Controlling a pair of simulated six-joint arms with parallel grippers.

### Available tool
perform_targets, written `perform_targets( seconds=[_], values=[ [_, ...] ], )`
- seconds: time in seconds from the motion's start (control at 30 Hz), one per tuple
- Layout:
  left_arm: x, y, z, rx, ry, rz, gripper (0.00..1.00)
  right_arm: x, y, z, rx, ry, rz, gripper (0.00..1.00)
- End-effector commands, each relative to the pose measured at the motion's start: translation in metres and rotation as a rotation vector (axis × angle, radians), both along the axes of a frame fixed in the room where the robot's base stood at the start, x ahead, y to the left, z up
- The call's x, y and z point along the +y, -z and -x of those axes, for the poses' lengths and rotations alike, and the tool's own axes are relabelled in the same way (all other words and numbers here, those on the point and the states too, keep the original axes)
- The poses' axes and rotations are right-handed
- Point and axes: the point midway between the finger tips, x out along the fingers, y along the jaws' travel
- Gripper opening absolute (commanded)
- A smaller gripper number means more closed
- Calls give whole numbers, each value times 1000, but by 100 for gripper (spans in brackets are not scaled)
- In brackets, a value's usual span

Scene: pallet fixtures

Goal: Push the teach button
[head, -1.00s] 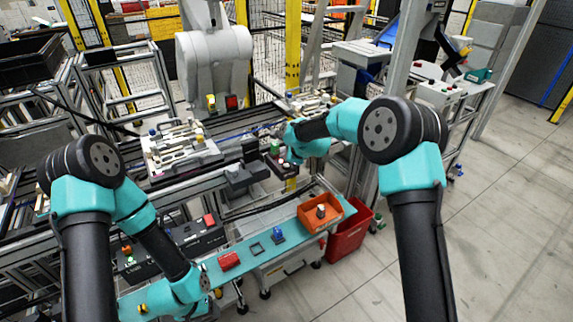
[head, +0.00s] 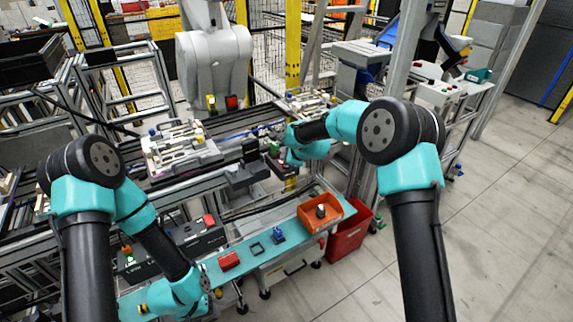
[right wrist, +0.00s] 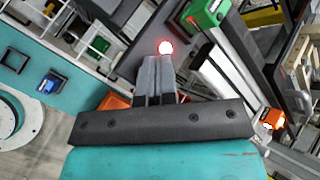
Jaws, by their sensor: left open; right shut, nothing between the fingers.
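A round button or lamp (right wrist: 166,47) glows red-white in the right wrist view, right at the fingertips of my right gripper (right wrist: 158,60). The gripper is shut and empty. I cannot tell whether the tips touch it or which label it carries. A box with a green top (right wrist: 207,10) is just beyond it, to the upper right. In the head view, my right wrist (head: 305,148) is beside the small dark button box (head: 281,168) at the conveyor's front edge and hides part of it.
A teal shelf (head: 240,277) bears a red block (head: 229,260), a blue part (head: 278,236) and an orange bin (head: 318,213). A red crate (head: 347,240) stands beside it. A grey robot (head: 213,62) stands behind the conveyor. The floor at right is clear.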

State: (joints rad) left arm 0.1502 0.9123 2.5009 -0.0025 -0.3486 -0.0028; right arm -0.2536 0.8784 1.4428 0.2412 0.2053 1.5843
Motion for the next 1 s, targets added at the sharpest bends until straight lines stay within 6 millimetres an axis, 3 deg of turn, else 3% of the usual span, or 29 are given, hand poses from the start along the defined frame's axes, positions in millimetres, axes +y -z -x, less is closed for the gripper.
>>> perform_targets(
  seconds=[1.0],
  values=[
    [0,0,0,0,0,0,57,0,7,0,0,0,0,0]
  ],
)
